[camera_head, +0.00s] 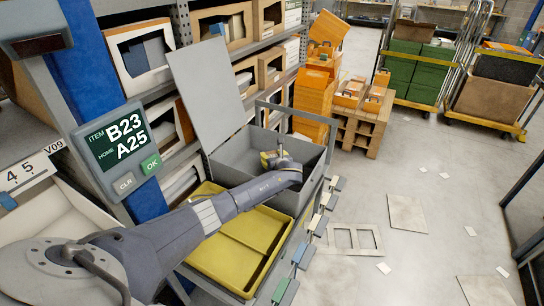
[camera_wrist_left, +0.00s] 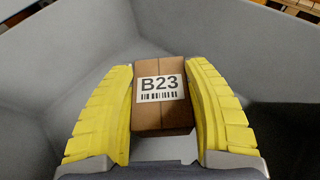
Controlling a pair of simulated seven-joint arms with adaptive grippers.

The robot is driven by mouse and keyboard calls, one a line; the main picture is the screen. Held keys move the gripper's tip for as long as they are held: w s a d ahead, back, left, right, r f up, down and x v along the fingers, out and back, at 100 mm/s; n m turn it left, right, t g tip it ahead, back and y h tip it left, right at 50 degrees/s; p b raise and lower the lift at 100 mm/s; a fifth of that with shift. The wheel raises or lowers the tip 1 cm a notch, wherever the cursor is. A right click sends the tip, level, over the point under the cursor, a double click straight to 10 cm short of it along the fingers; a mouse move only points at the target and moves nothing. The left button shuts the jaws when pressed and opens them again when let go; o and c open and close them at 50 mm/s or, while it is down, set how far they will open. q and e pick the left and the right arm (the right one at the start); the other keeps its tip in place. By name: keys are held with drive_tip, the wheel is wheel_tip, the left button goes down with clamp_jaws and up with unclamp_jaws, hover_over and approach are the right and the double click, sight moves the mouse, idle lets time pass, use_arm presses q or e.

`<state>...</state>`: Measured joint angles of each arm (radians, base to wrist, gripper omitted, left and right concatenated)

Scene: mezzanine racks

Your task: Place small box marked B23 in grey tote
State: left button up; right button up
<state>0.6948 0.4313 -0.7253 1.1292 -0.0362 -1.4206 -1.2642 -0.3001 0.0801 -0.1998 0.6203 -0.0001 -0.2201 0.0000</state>
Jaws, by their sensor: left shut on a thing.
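The small box marked B23 (camera_wrist_left: 160,118) is brown cardboard with a white label and barcode. It sits between the yellow fingers of my left gripper (camera_wrist_left: 160,115), which is shut on it. In the head view my left gripper (camera_head: 280,158) is at the grey tote (camera_head: 312,172), over its inside. In the left wrist view grey tote walls (camera_wrist_left: 60,60) surround the gripper and box. The box is mostly hidden by the gripper in the head view. I cannot tell whether it touches the tote floor. My right gripper is not in view.
A yellow tray (camera_head: 245,248) lies nearer on the same cart, in front of the tote. A grey upright panel (camera_head: 205,90) stands behind it. Shelves with bins (camera_head: 140,52) line the left. A screen (camera_head: 118,140) reads B23, A25. Orange boxes (camera_head: 314,98) stand beyond the tote.

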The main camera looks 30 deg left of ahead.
use_arm(q)
drive_tip(key=shift+f, duration=0.1)
drive_tip(key=o, duration=1.2)
drive_tip(key=shift+s+f, duration=0.1)
drive_tip(key=shift+r, duration=0.2)
drive_tip(key=v, duration=0.8)
drive_tip(key=r+v, duration=0.1)
drive_tip(key=v, duration=0.3)
